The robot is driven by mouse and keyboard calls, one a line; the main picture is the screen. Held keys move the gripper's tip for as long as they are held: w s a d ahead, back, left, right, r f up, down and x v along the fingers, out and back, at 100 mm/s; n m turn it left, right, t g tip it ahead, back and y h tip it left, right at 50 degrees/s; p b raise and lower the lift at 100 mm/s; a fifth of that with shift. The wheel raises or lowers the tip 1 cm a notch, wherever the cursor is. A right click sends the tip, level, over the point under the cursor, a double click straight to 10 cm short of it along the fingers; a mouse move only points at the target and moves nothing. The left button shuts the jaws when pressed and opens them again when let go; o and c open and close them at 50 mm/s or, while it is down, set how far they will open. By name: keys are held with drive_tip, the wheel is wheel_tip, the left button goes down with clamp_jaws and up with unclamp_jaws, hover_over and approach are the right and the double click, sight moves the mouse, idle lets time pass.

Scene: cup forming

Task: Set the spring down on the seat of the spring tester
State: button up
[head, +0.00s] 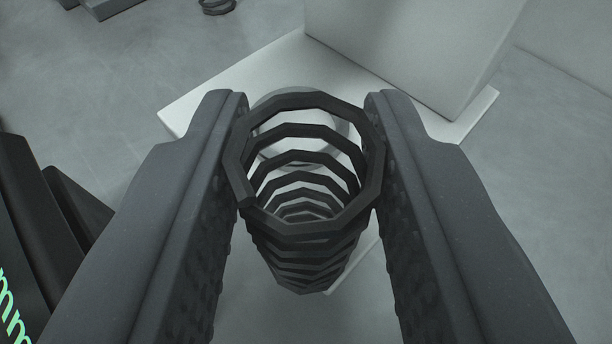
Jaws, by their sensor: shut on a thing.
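A dark coil spring (308,228) is held between the two fingers of my gripper (309,150). I look down along its coils, with its near end ring at the top and the far coils narrowing below. Behind it is a white base plate (190,112) with a tall white block (410,45) on it, which looks like the spring tester. A pale round ring (275,97), likely the seat, shows on the plate behind and through the coils. The spring hides most of this ring. The gap between the spring's lower end and the plate cannot be judged.
Another dark coil (217,6) lies on the grey floor at the top edge. Dark grey blocks (110,10) are at the top left. The white block rises close behind the ring.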

drive_tip(key=shift+a+f, duration=0.15)
drive_tip(key=shift+a, duration=0.05)
drive_tip(key=shift+f, duration=0.1)
drive_tip(key=o, duration=1)
drive_tip(key=shift+o, duration=0.2)
drive_tip(key=shift+s+r, duration=0.3)
drive_tip(key=shift+s, duration=0.1)
drive_tip(key=b+v, duration=0.3)
drive_tip(key=v, duration=0.8)
drive_tip(key=shift+b, duration=0.3)
